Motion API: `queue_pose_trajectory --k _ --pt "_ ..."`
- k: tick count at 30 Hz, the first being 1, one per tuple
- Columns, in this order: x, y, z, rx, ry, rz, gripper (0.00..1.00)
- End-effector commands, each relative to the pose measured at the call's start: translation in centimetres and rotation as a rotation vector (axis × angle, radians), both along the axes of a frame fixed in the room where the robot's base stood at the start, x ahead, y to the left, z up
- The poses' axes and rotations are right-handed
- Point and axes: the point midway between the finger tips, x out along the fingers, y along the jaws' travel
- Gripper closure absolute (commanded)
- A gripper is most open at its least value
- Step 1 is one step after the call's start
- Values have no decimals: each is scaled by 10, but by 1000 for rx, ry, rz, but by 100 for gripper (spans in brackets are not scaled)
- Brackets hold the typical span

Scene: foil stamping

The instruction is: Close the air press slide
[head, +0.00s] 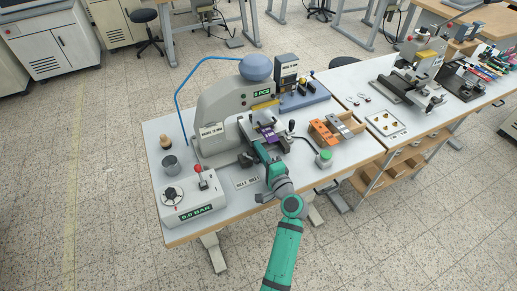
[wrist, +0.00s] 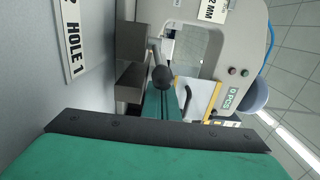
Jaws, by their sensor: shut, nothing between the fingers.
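The air press (head: 215,108) is a grey C-shaped machine with a blue dome on top, at the table's left half. It also shows in the wrist view (wrist: 140,12), on its side. Its slide (head: 262,140) sits low at the front, with a purple piece (head: 268,132) on it. My gripper (head: 260,152) is shut and empty, right at the front of the slide. In the wrist view its green fingers (wrist: 162,105) lie next to a black ball knob (wrist: 163,75). I cannot tell whether they touch. My gripper partly hides the slide's front in the head view.
A control box (head: 190,195) with a red-knobbed lever stands at the front left, near a grey cup (head: 171,165).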

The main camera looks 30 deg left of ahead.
Motion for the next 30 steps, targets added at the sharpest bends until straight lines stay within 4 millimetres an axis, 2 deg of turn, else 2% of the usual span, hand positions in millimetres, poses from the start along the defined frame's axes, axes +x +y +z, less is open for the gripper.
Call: queue_pose_trajectory --k 7,18,24,30 --pt "-17 -27 -1 0 1 3 100" --pt "-60 -86 -1 -1 1 4 100" --pt "-72 -104 0 0 0 3 100" --pt "-75 -107 0 0 0 4 100"
